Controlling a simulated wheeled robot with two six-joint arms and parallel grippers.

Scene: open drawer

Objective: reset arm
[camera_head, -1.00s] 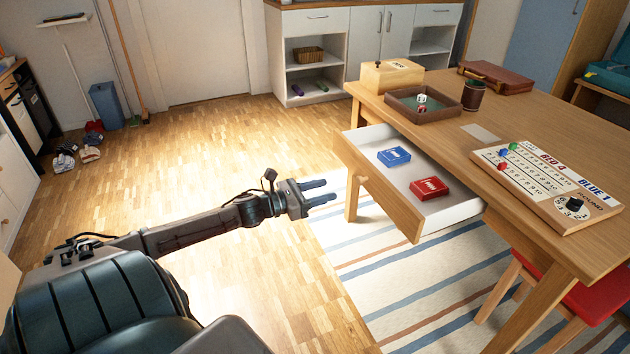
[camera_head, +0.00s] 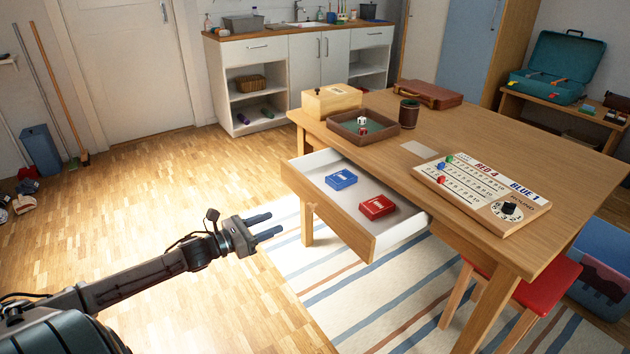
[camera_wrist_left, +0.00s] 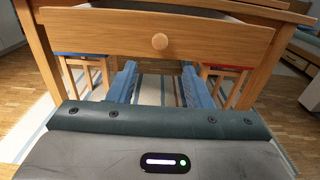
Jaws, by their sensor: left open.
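My left gripper (camera_head: 264,227) is open and empty. It reaches in from the left over the floor, to the left of the open drawer (camera_head: 330,225) and apart from it. In the left wrist view the two blue fingers (camera_wrist_left: 155,85) stand apart, with the drawer front (camera_wrist_left: 100,35) and its round knob (camera_wrist_left: 160,41) beyond them. The drawer is pulled out of the wooden table (camera_head: 520,130). A blue card box (camera_head: 341,179) and a red card box (camera_head: 377,207) lie inside it. My right gripper is not in view.
On the table are a wooden scoreboard (camera_head: 480,193), a dice tray (camera_head: 345,127), a dark cup (camera_head: 408,114), a wooden box (camera_head: 331,101) and a brown case (camera_head: 428,95). A red stool (camera_head: 540,290) stands under the table.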

